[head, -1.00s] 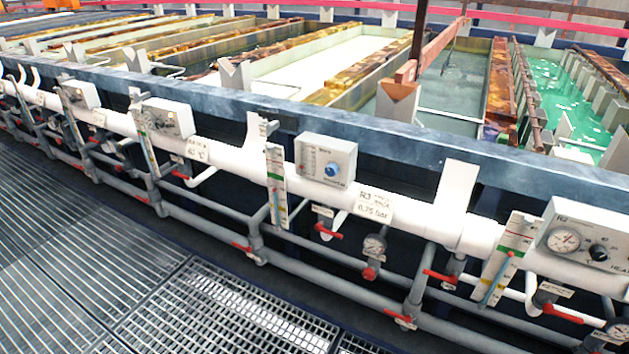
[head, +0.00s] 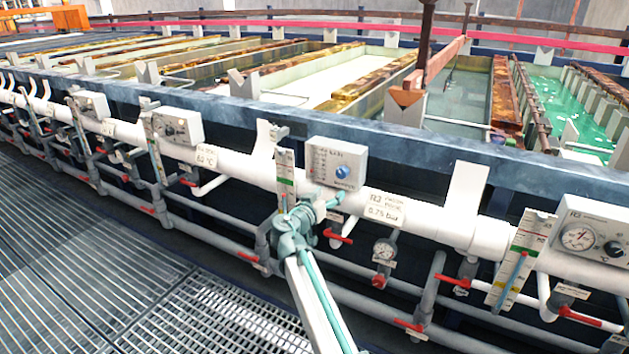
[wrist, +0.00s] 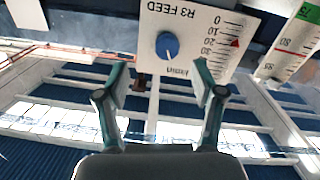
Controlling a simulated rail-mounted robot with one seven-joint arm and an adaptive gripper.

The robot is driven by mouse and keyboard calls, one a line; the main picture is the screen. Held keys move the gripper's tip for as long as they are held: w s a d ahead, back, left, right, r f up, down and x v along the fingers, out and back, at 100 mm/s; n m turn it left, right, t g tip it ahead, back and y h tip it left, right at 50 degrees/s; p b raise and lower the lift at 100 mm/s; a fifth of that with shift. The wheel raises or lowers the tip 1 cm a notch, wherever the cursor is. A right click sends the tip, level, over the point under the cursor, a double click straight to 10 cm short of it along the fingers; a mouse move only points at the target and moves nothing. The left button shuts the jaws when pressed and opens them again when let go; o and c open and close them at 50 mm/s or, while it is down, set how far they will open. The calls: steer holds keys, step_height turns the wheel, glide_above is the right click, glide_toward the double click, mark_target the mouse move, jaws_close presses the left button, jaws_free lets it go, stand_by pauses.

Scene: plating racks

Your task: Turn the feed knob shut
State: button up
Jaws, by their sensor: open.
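The feed knob (head: 343,172) is a small round blue knob on a pale box labelled R3 FEED (head: 322,147). In the wrist view the label is upside down, and the blue knob (wrist: 167,45) has a short white pointer mark toward the bottom of the picture. A printed scale with a red triangle is beside it. My gripper (wrist: 160,78) is open and empty, with its two teal fingers apart below the knob in the wrist view. In the head view my gripper (head: 330,203) is just below the box. I see no contact with the knob.
A green, white and red gauge strip (head: 285,170) stands left of the box. A white pipe (head: 240,163) runs behind. Grated floor (head: 190,310) lies in front; open tanks lie behind.

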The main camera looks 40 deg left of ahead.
mark_target(341, 175)
steer(key=shift+m+t+y, duration=0.3)
steer(key=shift+m+y, duration=0.2)
steer(key=shift+m, duration=0.4)
steer(key=x, duration=0.3)
steer(key=p+x, duration=0.1)
steer(key=x, duration=0.3)
steer(key=a+r+x, duration=0.1)
steer(key=x, duration=0.3)
steer(key=shift+s, duration=0.1)
steer(key=c, duration=1.1)
steer(key=shift+c, duration=0.2)
